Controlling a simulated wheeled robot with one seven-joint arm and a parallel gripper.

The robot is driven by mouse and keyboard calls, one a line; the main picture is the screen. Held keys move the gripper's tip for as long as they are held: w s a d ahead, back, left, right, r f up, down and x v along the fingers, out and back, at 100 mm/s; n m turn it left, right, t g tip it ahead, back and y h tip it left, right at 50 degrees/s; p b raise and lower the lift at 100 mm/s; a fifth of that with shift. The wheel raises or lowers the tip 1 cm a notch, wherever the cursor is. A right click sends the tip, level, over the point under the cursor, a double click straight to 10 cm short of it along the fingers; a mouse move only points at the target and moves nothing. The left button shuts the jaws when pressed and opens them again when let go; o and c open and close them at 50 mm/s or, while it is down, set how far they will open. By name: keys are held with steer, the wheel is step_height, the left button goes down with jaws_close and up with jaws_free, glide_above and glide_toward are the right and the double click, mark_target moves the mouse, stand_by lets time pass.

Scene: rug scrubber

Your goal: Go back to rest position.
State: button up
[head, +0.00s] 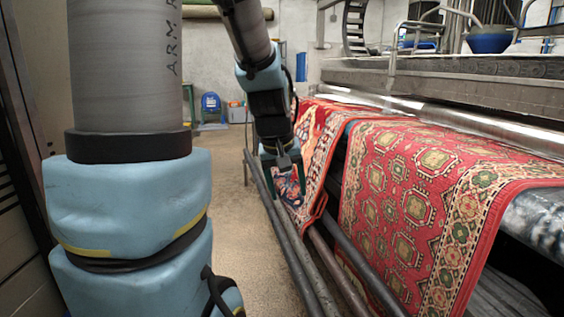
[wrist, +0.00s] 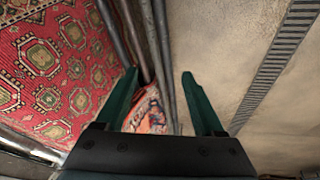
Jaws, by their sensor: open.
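My gripper (wrist: 160,100) is open in the wrist view, its two green fingers spread apart. In the head view my gripper (head: 283,170) hangs at the end of my arm, beside the metal rails and at the left edge of a rug. A corner of a red and orange patterned rug (wrist: 152,112) shows between the fingers in the wrist view. I cannot tell whether it touches them. This rug (head: 318,130) drapes over the machine in the head view. A larger red rug (head: 405,195) with medallions hangs to its right.
Long metal rails (head: 285,250) run along the machine's front, close to my gripper. The speckled floor (head: 228,200) left of them is clear. A metal roller (head: 440,112) lies above the rugs. A blue bowl (head: 489,42) sits on the machine. A blue chair (head: 211,105) stands far back.

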steer(key=s+a+f+m+g+y, duration=0.1)
steer(key=s+a+f+g, duration=0.1)
steer(key=s+a+f, duration=0.5)
step_height(320, 180, up, 14)
steer(key=s+p, duration=0.1)
steer(key=p, duration=1.3)
steer(key=shift+s+a+r+m+y, duration=0.2)
steer(key=shift+a+m+y, duration=0.1)
steer(key=shift+a, duration=0.15)
